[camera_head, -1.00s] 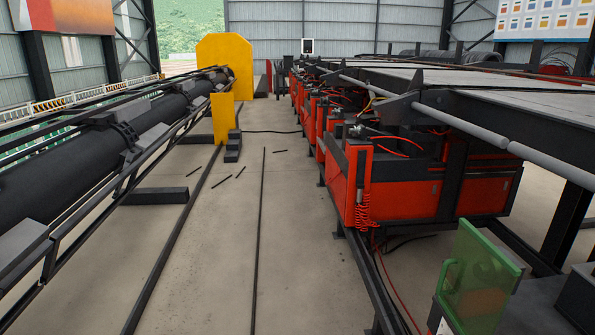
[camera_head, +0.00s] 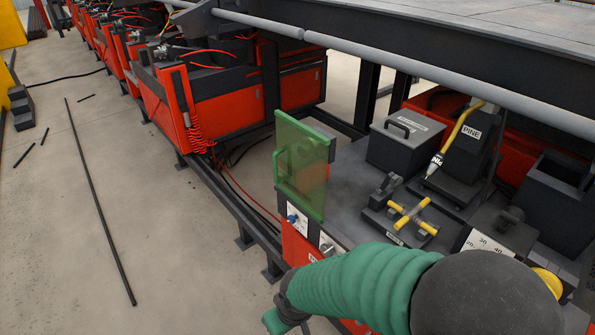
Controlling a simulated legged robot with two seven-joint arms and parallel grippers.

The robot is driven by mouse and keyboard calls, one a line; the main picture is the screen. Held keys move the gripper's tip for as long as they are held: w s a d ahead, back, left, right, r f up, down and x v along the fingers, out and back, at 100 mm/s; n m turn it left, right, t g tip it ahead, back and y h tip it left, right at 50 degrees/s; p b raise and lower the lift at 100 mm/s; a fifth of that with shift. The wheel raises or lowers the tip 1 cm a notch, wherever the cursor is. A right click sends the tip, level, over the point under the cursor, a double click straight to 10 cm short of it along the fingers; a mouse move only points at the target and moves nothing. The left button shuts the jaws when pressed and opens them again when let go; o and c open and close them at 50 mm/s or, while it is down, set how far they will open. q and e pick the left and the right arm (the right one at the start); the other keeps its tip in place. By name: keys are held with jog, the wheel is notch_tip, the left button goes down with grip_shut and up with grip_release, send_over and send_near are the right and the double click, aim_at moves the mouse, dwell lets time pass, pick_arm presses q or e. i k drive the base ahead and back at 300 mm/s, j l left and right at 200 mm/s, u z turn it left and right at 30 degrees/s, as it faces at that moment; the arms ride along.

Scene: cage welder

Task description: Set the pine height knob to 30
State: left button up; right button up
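A white dial plate (camera_head: 487,243) with the numbers 20, 30 and 40 faces me on a dark box at the lower right. A yellow rounded part (camera_head: 548,283) shows beside it, partly covered by a dark round joint of my arm. I cannot tell whether that part is the pine height knob, and no pointer setting shows. A label reading PINE (camera_head: 472,132) is on a dark block farther back, by a yellow-handled tool. A green-sleeved arm of mine crosses the bottom from the right. Its dark end (camera_head: 285,310) is at the lower edge, with the fingers not clear. My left gripper is not in view.
A green see-through guard (camera_head: 304,167) stands at the bench's left edge, above small switches (camera_head: 296,220). A yellow cross handle (camera_head: 411,215) and a dark lidded box (camera_head: 404,142) are on the bench. A grey rail (camera_head: 400,70) runs above.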

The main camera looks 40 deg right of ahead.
aim_at(326, 250)
jog(key=z, duration=2.15)
